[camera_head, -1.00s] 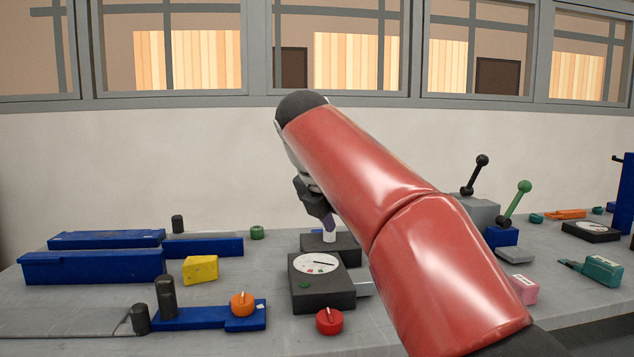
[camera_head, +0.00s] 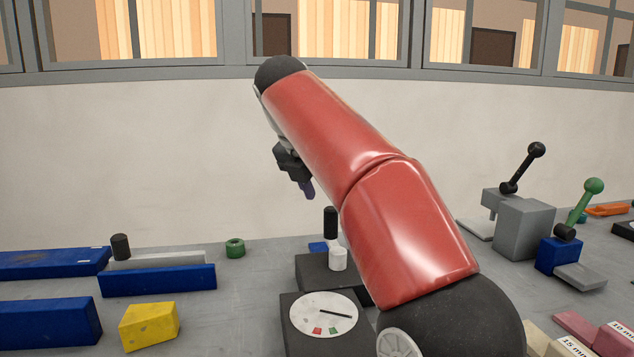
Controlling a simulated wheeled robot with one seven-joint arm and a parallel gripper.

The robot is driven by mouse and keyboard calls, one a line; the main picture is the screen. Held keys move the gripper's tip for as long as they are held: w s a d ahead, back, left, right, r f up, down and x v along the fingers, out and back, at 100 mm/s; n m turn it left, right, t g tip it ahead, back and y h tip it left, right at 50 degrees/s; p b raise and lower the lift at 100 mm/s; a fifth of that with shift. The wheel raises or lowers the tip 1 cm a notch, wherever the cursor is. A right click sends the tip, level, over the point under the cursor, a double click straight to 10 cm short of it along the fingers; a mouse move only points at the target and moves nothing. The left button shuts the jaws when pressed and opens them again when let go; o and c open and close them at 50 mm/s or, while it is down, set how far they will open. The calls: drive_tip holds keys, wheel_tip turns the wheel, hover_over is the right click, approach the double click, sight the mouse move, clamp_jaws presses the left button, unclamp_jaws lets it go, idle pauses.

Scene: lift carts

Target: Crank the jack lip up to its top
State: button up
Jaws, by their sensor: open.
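Two lever devices stand at the right and look like jacks; I cannot tell which one the task means. The blue jack (camera_head: 557,255) has a raised green lever (camera_head: 584,205) and a flat grey lip (camera_head: 580,276) low at its right side. The grey jack (camera_head: 525,228) has a black ball-ended lever (camera_head: 523,168) and a pale plate (camera_head: 474,229) low at its left. My gripper (camera_head: 304,186) is open and empty, high at the centre-left, well away from both jacks. My forearm partly hides its fingers.
A dark box with a white dial (camera_head: 323,313) and a dark block with a white cylinder (camera_head: 338,259) stand below my arm. Blue bars (camera_head: 158,280), a yellow block (camera_head: 149,325) and a green ring (camera_head: 235,248) lie at the left. Labelled blocks (camera_head: 615,338) sit at the lower right.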

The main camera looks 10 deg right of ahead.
sight(330, 208)
drive_tip(key=x, duration=0.7)
drive_tip(key=shift+d+f, duration=0.1)
drive_tip(key=shift+f, duration=0.15)
